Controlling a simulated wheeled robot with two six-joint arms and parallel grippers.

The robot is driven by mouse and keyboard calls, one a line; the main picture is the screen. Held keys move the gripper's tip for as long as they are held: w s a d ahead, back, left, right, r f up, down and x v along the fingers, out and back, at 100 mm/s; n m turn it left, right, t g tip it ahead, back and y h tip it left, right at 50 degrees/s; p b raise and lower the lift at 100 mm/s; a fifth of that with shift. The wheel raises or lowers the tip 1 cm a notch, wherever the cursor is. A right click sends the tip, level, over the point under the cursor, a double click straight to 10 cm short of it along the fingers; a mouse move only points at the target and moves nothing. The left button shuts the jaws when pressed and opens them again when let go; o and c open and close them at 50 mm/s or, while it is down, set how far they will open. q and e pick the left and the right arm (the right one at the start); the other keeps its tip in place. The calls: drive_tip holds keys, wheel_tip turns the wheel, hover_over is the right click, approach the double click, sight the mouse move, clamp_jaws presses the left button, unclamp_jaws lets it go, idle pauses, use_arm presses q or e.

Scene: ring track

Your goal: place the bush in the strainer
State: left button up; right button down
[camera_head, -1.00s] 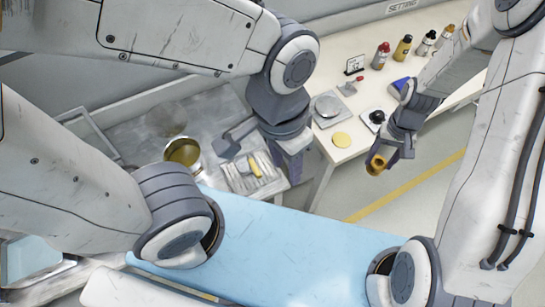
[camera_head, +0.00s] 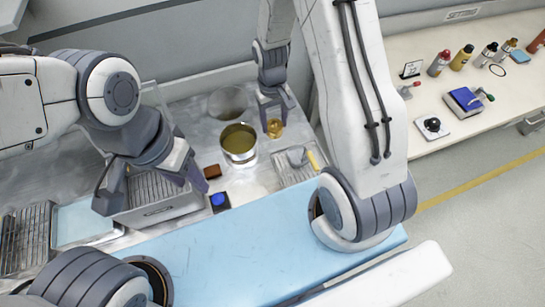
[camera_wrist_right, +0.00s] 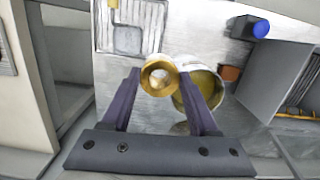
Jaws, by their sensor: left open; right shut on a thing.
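The bush (camera_head: 274,128) is a golden-brown ring. My right gripper (camera_head: 274,112) is shut on it above the metal bench, just right of a round metal pot (camera_head: 252,155) with yellowish contents. In the right wrist view the bush (camera_wrist_right: 159,78) sits between the fingertips and overlaps the pot (camera_wrist_right: 196,92). A round grey, mesh-like disc (camera_head: 227,101) lies behind the pot; I cannot tell whether it is the strainer. My left gripper (camera_head: 155,185) is open, its fingers spread above a grey slotted box (camera_head: 160,209); whether they touch it is unclear.
A brown block (camera_head: 212,171) and a blue-capped item (camera_head: 218,201) stand between box and pot. A wire rack (camera_head: 25,240) is at far left.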

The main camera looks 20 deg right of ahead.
drive_tip(key=w+d+f+n+b, duration=0.1)
drive_tip(key=d+n+b, duration=0.15)
drive_tip(key=b, duration=0.45)
drive_tip(key=n+h+b, duration=0.1)
drive_tip(key=n+b, duration=0.5)
drive_tip(key=b, duration=0.4)
hover_over(297, 156)
wheel_tip(297, 156, down, 13)
drive_tip(key=shift+s+a+r+b, duration=0.1)
drive_tip(key=shift+s+r+b, duration=0.05)
drive_tip(key=shift+b, duration=0.25)
drive_tip(key=shift+f+b, duration=0.3)
drive_tip(key=shift+f, duration=1.75)
